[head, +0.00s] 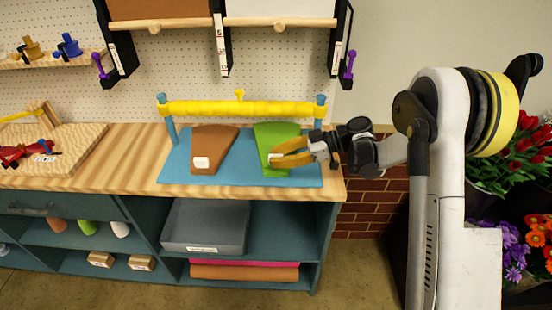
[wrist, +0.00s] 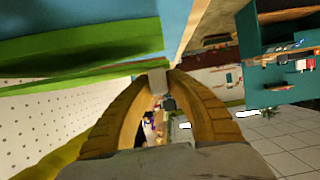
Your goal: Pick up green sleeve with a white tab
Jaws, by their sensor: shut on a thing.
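The green sleeve (head: 278,137) is at the right part of the blue mat (head: 228,170), wide end toward the back. Its white tab (head: 273,158) is near the narrow front end. My gripper (head: 280,154) reaches in from the right with yellow fingers. In the wrist view, the fingertips of my gripper (wrist: 158,76) are shut on the white tab (wrist: 157,82), and the green sleeve (wrist: 90,48) extends up and left. I cannot tell whether the sleeve is touching the mat. A brown sleeve (head: 214,142) with its own white tab (head: 201,162) lies to the left on the mat.
A yellow roll (head: 240,108) on blue posts spans the back of the mat. A wooden board (head: 60,150) with red tools is at the left. Red flowers (head: 518,140) stand at the right beyond my arm. A grey tray (head: 205,225) sits on the shelf below.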

